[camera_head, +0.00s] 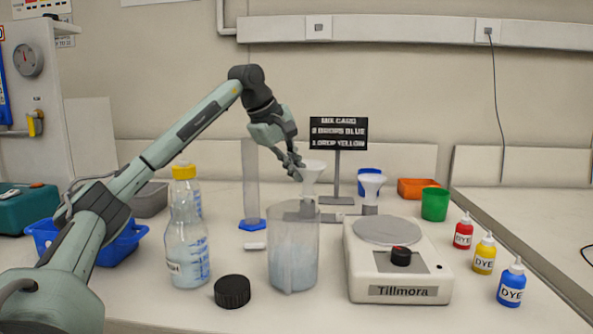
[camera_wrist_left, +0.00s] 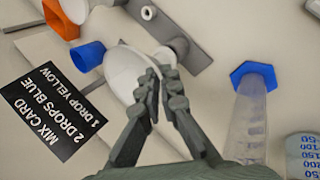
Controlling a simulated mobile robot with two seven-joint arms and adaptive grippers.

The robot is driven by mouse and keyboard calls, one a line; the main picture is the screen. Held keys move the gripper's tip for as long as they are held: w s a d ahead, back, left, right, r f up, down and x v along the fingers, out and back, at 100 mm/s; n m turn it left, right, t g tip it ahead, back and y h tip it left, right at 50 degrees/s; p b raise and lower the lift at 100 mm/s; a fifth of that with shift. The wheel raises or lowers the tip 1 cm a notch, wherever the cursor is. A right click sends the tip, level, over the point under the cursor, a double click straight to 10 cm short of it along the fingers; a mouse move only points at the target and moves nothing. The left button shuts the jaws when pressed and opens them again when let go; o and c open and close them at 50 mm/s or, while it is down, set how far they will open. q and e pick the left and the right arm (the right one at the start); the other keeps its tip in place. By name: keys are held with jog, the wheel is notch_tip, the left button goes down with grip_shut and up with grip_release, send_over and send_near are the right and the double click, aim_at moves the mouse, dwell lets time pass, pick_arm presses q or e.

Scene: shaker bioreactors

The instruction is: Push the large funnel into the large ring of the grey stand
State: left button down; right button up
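The large funnel (camera_head: 313,171) is white and appears upright above the grey stand (camera_head: 343,216), its stem near a grey part behind the clear beaker. In the left wrist view the funnel (camera_wrist_left: 125,75) shows its wide mouth beside the stand's plate (camera_wrist_left: 192,58). My left gripper (camera_head: 298,171) is at the funnel's left rim. In the left wrist view the fingertips (camera_wrist_left: 159,76) close together on the funnel's wall. How deep the stem sits in the ring is hidden. My right gripper is not in view.
The clear beaker (camera_head: 293,260) and scale (camera_head: 398,270) stand in front. A blue-based cylinder (camera_head: 251,190) is to the left, and the mix card (camera_head: 338,133) behind. Dye bottles (camera_head: 484,255) stand at right.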

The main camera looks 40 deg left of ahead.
pick_arm(q)
jog(key=shift+f, duration=0.7)
dwell(0.7)
jog(key=c, duration=1.6)
grip_release()
jog(key=shift+c, duration=0.2)
jog(key=v, duration=1.2)
